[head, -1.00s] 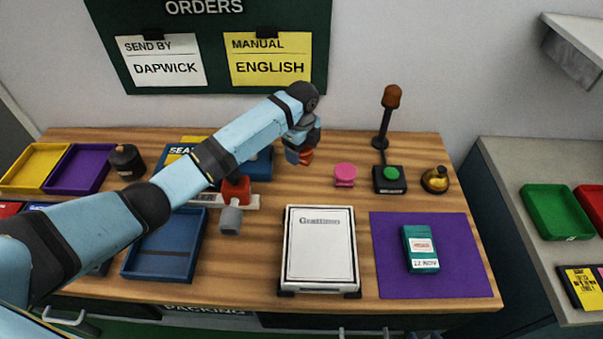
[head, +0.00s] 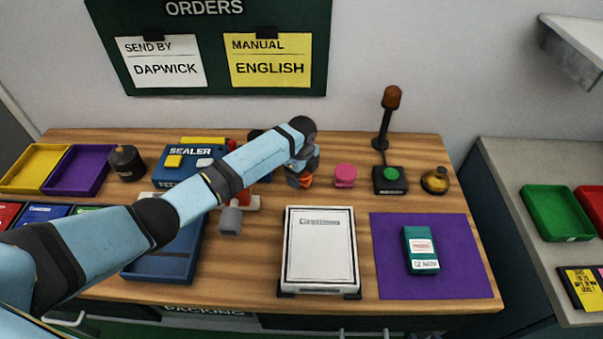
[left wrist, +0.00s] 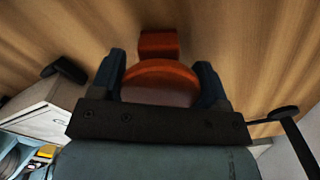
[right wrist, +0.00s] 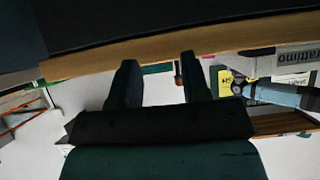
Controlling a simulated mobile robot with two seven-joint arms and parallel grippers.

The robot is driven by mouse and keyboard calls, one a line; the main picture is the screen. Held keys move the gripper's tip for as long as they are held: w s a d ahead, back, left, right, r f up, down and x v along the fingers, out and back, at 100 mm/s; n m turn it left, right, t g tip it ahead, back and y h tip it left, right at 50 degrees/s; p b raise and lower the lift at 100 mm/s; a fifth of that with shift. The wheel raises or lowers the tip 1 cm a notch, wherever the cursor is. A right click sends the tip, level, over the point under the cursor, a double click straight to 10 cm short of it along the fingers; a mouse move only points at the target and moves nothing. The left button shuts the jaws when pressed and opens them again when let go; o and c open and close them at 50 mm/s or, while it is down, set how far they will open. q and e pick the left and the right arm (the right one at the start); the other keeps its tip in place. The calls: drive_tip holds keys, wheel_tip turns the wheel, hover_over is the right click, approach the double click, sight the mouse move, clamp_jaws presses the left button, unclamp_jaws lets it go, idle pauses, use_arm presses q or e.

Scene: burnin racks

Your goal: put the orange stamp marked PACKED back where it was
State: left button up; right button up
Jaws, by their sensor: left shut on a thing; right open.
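The orange stamp (head: 306,181) is between the fingers of my left gripper (head: 299,176), low over the wooden table just left of the pink stamp (head: 345,175). In the left wrist view the orange stamp (left wrist: 160,82) has its round top between the two fingers, with a squarer orange part beyond it. I cannot tell whether its base touches the wood. Its PACKED marking is not visible.
The white Grattimo box (head: 320,250) lies in front. A teal package (head: 420,250) lies on a purple mat (head: 465,255). The blue sealer (head: 185,165) is left.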

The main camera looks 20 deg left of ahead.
use_arm(q)
drive_tip(key=o, duration=0.7)
drive_tip(key=shift+f, duration=0.15)
drive_tip(key=shift+o, duration=0.2)
wheel_tip(320, 180, up, 12)
drive_tip(key=shift+r, duration=0.2)
